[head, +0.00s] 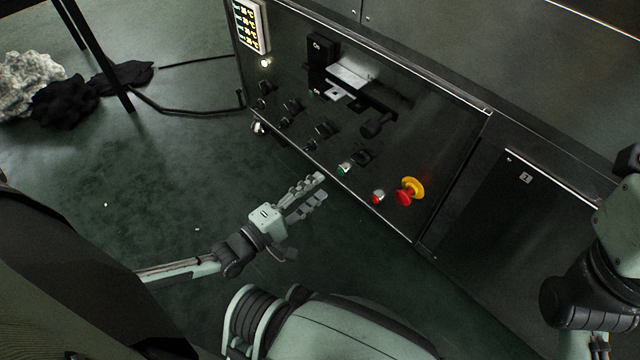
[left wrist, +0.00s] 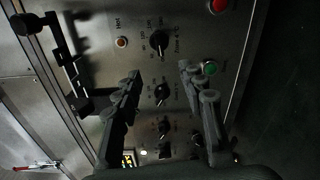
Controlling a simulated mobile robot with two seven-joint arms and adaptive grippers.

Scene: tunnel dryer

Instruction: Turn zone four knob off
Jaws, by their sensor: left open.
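The zone four knob (head: 361,157) is a black dial on the dark control panel (head: 440,150), beside a green button (head: 344,168). In the left wrist view the zone four knob (left wrist: 158,42) stands upper middle, with a scale around it; its exact setting is too small to read. My left gripper (head: 321,187) is open and empty in front of the panel's lower edge, apart from the knob. In the left wrist view the left gripper (left wrist: 160,71) has its fingers spread, with the knob beyond and between their tips. My right gripper is out of view.
Other black dials (head: 323,128) run along the panel. A red button (head: 378,198) and a yellow-and-red emergency stop (head: 410,190) sit to the right. A lever block (head: 350,78) juts out above, with a lit display (head: 249,25) at upper left. The floor in front is clear.

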